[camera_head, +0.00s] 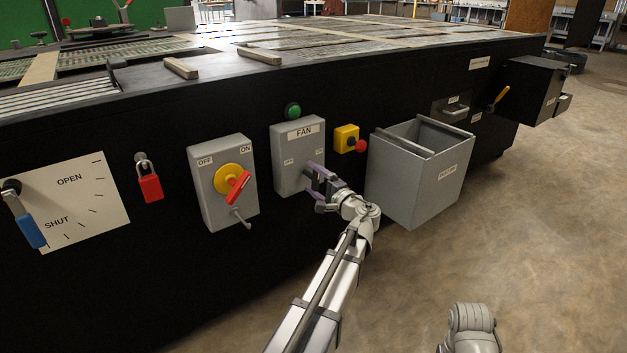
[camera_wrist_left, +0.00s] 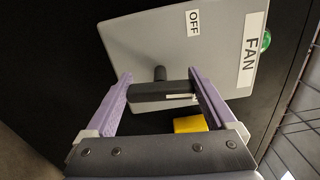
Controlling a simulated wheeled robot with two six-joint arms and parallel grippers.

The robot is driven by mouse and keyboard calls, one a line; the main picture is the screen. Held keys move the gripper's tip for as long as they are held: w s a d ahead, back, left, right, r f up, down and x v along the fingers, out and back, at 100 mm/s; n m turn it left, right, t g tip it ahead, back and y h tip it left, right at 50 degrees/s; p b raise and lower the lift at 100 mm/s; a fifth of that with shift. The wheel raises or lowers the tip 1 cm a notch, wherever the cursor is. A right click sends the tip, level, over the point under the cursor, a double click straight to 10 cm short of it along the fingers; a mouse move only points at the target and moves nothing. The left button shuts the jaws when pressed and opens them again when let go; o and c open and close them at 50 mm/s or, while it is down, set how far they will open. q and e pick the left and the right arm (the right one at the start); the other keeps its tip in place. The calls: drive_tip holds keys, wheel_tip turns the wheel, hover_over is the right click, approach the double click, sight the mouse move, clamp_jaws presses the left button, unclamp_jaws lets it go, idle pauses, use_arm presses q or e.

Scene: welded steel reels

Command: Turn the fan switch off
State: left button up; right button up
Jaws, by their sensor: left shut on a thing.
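The fan switch box (camera_head: 287,155) is a grey box on the black machine side, with a FAN label on its upper front and small labels at left and right. The left wrist view shows its grey face (camera_wrist_left: 135,42), with the OFF label (camera_wrist_left: 193,21). A dark bar handle (camera_wrist_left: 150,92) stands off that face on a short shaft. My left gripper (camera_head: 318,183) is at the box's lower right front in the head view. Its purple fingers are shut on the handle's two ends (camera_wrist_left: 160,88). The handle is mostly hidden in the head view. My right gripper is out of view.
A green button (camera_head: 292,110) sits above the box. A yellow emergency-stop box (camera_head: 346,138) and an open grey bin (camera_head: 417,185) are to the right. A grey box with a red-and-yellow rotary switch (camera_head: 234,181) is to the left. Open floor lies at lower right.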

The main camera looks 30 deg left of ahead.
use_arm(q)
drive_tip(key=n, duration=0.7)
drive_tip(key=shift+f, duration=0.2)
idle(0.6)
drive_tip(key=o, duration=1.1)
drive_tip(key=shift+c, duration=0.2)
drive_tip(key=shift+d, duration=0.1)
drive_tip(key=v, duration=0.7)
drive_tip(key=shift+s+d, duration=0.2)
drive_tip(key=shift+d, duration=0.15)
